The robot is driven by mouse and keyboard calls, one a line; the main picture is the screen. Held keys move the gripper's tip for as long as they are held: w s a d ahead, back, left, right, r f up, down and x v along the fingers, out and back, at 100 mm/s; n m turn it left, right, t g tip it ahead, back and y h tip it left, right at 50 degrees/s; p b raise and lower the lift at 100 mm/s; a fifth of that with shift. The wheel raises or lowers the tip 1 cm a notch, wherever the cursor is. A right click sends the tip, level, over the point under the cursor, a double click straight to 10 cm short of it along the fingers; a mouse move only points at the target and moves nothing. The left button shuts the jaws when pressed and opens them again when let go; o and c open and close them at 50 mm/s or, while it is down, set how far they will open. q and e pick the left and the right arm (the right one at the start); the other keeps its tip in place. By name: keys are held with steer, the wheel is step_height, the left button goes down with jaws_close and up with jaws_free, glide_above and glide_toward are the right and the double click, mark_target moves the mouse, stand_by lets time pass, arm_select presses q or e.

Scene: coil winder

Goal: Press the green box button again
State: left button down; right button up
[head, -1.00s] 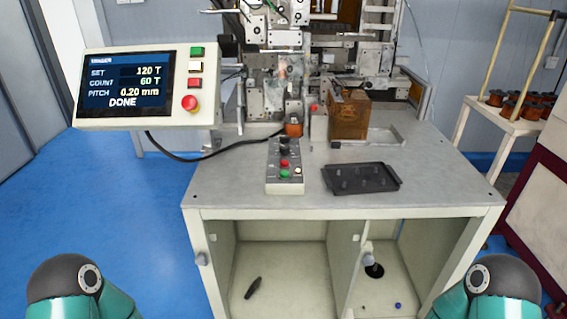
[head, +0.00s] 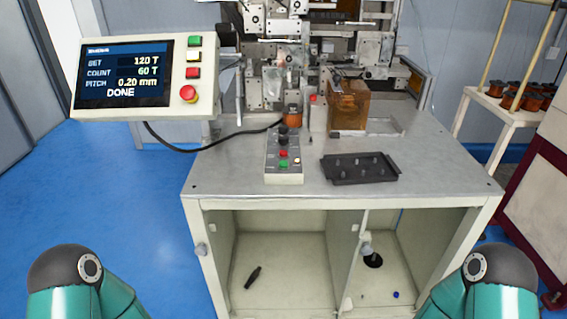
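The button box (head: 283,178) is a narrow grey box on the machine table. Its green button (head: 284,164) is near the front end, with a red button (head: 283,154) behind it and a small pale button beside it. Black knobs are at its far end. The control panel (head: 146,77) at the left has its own green button (head: 194,41); its screen reads SET 120 T, COUNT 60 T, PITCH 0.20 mm, DONE. Neither gripper is in view; only parts of my two arms show at the bottom corners, away from the box.
A black tray with pegs (head: 360,168) lies right of the box. An orange-brown block (head: 347,106) and the winding machine (head: 275,68) stand behind. A side table (head: 511,108) at the right carries several copper coils. The table front (head: 330,200) is clear.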

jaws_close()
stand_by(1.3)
